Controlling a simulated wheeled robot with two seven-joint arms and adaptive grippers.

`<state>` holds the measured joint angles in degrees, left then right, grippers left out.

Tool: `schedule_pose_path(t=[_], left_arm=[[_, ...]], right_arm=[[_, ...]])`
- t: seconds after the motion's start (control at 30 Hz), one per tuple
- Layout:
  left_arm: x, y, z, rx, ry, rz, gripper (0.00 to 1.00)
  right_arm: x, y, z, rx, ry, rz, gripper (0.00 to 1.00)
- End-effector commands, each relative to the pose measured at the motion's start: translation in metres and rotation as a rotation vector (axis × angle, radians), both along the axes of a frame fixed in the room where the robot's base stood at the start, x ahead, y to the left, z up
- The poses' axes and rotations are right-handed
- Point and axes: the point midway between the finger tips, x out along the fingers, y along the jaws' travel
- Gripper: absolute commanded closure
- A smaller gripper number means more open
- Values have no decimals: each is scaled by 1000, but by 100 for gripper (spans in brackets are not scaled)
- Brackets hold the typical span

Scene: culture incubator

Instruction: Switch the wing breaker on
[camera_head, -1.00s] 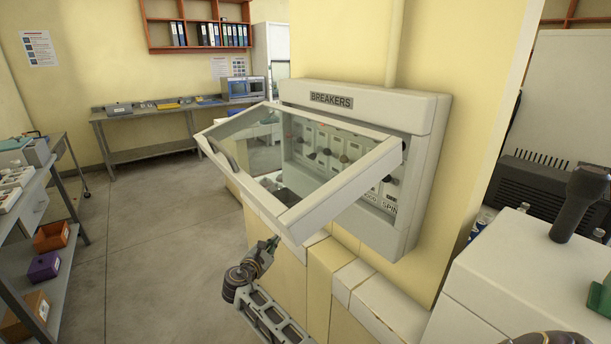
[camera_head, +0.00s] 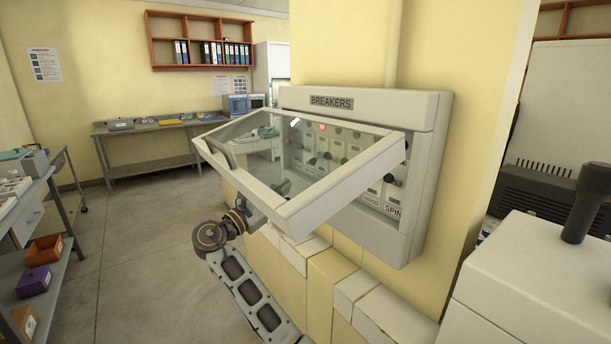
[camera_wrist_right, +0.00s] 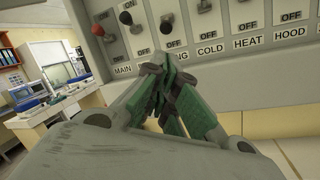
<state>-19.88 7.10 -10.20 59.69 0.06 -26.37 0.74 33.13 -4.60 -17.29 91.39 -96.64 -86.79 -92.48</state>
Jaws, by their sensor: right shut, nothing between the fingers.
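The breaker box (camera_head: 434,165) hangs on the yellow wall, its glass door (camera_head: 335,205) raised and tilted outward. In the right wrist view a row of levers shows above name labels. The label ending in "NG" (camera_wrist_right: 180,57) is partly hidden by my fingers. The dark lever above it, seemingly the wing breaker (camera_wrist_right: 166,23), sits just above its "OFF" mark. A red-knobbed lever (camera_wrist_right: 126,18) is to its left, near "MAIN". My right gripper (camera_wrist_right: 165,72) is shut and empty, its tips just below the levers. It also shows behind the door glass (camera_head: 278,190). My left gripper is out of view.
The raised door's lower edge stands over my right wrist. A light ledge (camera_head: 355,290) runs below the box. A grey machine with a dark handle (camera_head: 585,205) stands at the right. The floor at left is clear up to the shelf cart (camera_head: 62,215).

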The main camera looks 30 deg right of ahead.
Motion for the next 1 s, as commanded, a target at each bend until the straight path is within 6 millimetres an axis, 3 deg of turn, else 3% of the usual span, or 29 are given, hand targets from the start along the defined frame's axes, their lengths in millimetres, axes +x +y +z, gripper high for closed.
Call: schedule_pose_path(t=[0.47, 1.0], left_arm=[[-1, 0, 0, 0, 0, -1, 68], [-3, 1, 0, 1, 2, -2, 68]], right_arm=[[5, -15, 3, -2, 1, 0, 100], [22, -77, 17, 1, 1, 0, 100]])
